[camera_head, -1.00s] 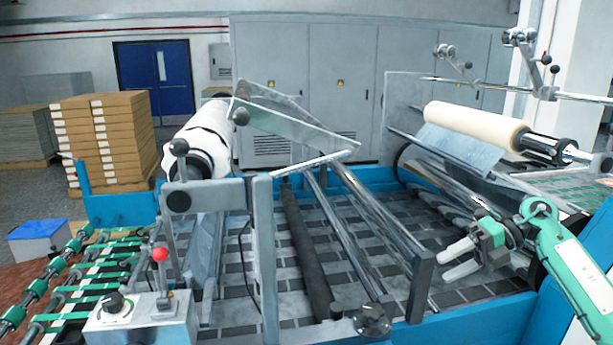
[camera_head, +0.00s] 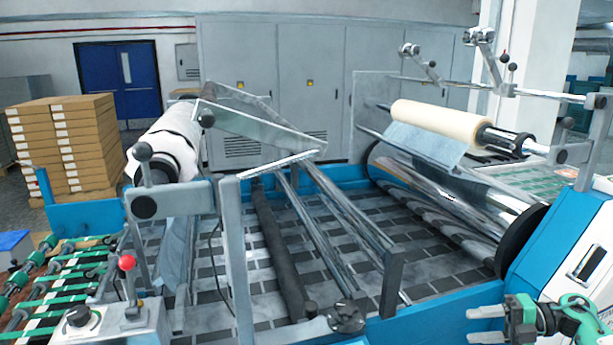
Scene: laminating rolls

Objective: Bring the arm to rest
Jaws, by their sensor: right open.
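My right gripper (camera_head: 487,325) is low at the right of the head view, by the bottom edge. Its two pale fingers point left and stand apart, with nothing between them. It is in front of the machine's blue front rail (camera_head: 425,322). The lower part of my right arm is cut off by the frame. My left gripper is not in view.
A laminating machine fills the middle, with a cream film roll (camera_head: 437,123) on a shaft at the right and a white roll (camera_head: 170,145) at the left. A control box (camera_head: 115,330) with a red knob stands at the front left. Stacked cartons (camera_head: 65,145) stand behind.

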